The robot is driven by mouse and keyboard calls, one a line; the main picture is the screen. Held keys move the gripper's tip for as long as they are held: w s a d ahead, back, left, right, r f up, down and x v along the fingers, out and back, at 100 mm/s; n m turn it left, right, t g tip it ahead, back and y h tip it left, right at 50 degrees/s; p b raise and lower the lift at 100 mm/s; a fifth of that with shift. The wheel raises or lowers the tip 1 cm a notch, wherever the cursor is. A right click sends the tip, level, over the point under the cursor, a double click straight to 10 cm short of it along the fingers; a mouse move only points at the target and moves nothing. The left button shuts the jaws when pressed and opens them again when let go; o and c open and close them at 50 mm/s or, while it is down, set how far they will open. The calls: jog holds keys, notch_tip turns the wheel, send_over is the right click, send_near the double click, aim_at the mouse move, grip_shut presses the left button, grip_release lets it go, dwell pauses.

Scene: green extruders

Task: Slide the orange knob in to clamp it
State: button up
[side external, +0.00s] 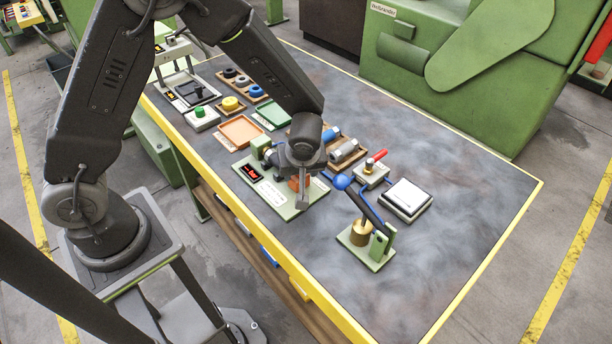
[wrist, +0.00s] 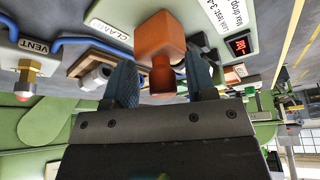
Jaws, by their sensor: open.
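In the wrist view the orange knob (wrist: 161,80) sticks out of a wider orange block (wrist: 160,38) beside the white CLAMP label (wrist: 112,33). My gripper (wrist: 162,82) is open, with one blue finger on each side of the knob. A gap shows on both sides, so the fingers look apart from it. In the side external view my gripper (side external: 303,190) is low over the green plate with the red display (side external: 250,172). A bit of orange (side external: 295,183) shows there, mostly hidden behind my gripper.
A valve with a red handle (side external: 374,160) and a lever with a blue ball (side external: 342,181) stand right of the plate. A white square block (side external: 407,197) is farther right. Trays, including an orange one (side external: 240,130), lie behind. The table's right side is clear.

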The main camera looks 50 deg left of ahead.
jog(key=shift+r, duration=0.1)
jog(key=shift+r, duration=4.2)
jog(key=shift+r, duration=0.15)
jog(key=s+a+r+m+t+h, duration=0.1)
jog(key=s+r+m+t+h, duration=0.2)
jog(key=s+r+m, duration=0.9)
jog(key=s+r+h, duration=0.1)
jog(key=s+r, duration=0.2)
jog(key=s, duration=0.3)
jog(key=shift+s+a+r, duration=0.2)
jog(key=shift+r, duration=0.2)
jog(key=shift+c, duration=0.2)
